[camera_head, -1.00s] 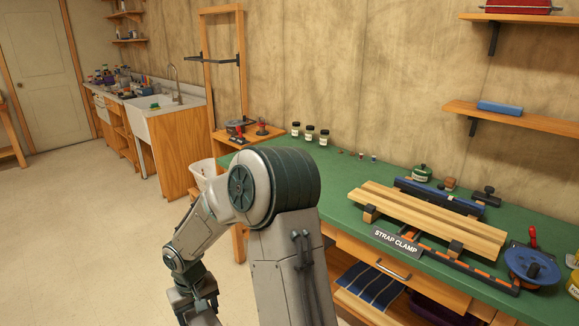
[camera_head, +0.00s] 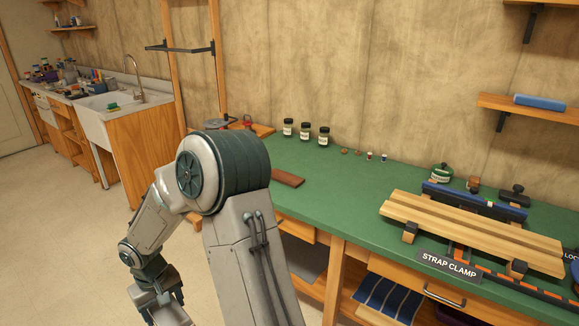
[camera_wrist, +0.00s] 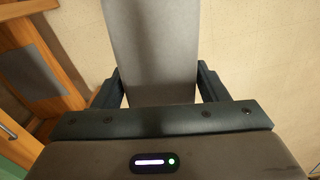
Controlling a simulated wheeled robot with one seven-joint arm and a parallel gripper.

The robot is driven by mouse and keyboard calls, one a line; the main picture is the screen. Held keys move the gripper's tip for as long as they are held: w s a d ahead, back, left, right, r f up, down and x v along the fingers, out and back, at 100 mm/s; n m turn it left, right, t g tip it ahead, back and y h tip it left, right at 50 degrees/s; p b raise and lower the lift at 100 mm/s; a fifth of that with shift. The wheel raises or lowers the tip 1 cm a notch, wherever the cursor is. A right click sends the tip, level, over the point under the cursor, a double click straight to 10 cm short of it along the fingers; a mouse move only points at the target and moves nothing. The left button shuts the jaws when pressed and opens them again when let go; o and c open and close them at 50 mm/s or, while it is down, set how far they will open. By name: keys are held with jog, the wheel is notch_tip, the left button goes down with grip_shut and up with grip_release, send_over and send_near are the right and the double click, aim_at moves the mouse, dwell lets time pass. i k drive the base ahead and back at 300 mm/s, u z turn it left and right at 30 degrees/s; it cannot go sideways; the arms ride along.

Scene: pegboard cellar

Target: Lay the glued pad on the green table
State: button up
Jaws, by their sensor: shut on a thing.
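My gripper (camera_wrist: 157,88) is shut on a flat grey-brown piece (camera_wrist: 150,45), seen in the wrist view between the two dark fingers; I take it to be the glued pad. Its far end runs out of the top of that view, and glue cannot be made out. In the head view my gripper (camera_head: 165,303) hangs low at the bottom left, over the floor and left of the table, and the held piece cannot be made out there. The green table (camera_head: 335,190) runs along the wall to the right.
A dark red-brown strip (camera_head: 287,178) lies on the table's left part. Several jars (camera_head: 306,134) stand behind it. Wooden boards (camera_head: 470,230) with a strap clamp sign (camera_head: 449,266) fill the right part. Bare green surface lies between. A sink (camera_head: 108,105) stands far left.

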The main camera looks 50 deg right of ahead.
aim_at(346, 197)
jog(key=i, duration=1.75)
jog(key=z, duration=3.1)
jog(key=i, duration=1)
jog(key=u, duration=0.05)
